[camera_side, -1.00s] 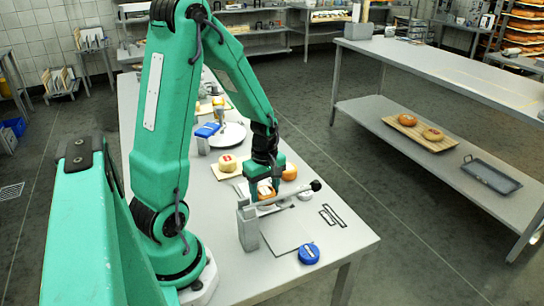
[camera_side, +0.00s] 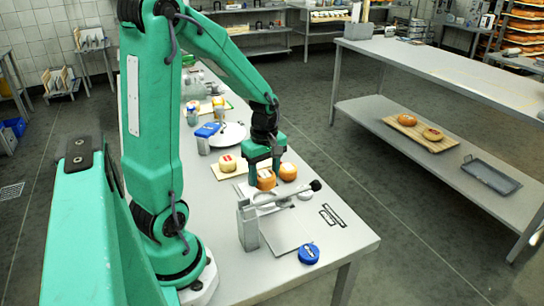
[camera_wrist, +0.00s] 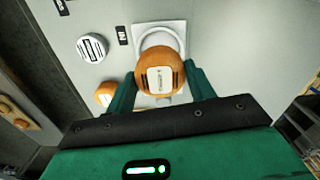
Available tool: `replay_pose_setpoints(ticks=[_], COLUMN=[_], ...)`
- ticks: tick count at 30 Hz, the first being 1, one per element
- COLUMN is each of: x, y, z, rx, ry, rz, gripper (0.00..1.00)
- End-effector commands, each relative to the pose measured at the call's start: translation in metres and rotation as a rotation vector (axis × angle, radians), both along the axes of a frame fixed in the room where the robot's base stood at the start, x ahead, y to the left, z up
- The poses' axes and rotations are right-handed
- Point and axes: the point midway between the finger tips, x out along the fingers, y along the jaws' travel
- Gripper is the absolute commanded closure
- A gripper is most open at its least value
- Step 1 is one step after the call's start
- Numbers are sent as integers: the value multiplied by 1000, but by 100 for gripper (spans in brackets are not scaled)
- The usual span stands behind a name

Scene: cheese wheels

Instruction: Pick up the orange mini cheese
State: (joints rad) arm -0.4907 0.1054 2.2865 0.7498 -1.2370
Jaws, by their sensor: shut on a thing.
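My gripper (camera_side: 265,167) is shut on an orange mini cheese (camera_side: 266,181) with a pale label on top. In the wrist view, my gripper (camera_wrist: 160,85) has a finger on either side of this cheese (camera_wrist: 158,78). The cheese appears a little above a white plate-like surface (camera_wrist: 158,28), but the gap under it is hard to see. A second orange cheese (camera_side: 289,172) sits just to the right in the side view; in the wrist view, an orange round (camera_wrist: 103,93) is partly hidden behind the left finger.
A pale yellow cheese (camera_side: 223,171) stands on a board to the left. A lever device (camera_side: 248,225) and a blue round tin (camera_side: 309,254) are near the front edge.

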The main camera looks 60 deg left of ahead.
Motion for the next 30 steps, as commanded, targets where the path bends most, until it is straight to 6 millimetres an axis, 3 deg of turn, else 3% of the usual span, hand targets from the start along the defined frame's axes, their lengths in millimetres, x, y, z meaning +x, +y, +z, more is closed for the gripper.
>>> replay_pose_setpoints(ticks=[6, 11, 30], x=[1, 0, 0], y=[0, 0, 0], z=[28, 39, 41], rx=[2, 1, 0], ry=[-4, -2, 0], rz=[0, 0, 0], gripper=[71, 71, 71])
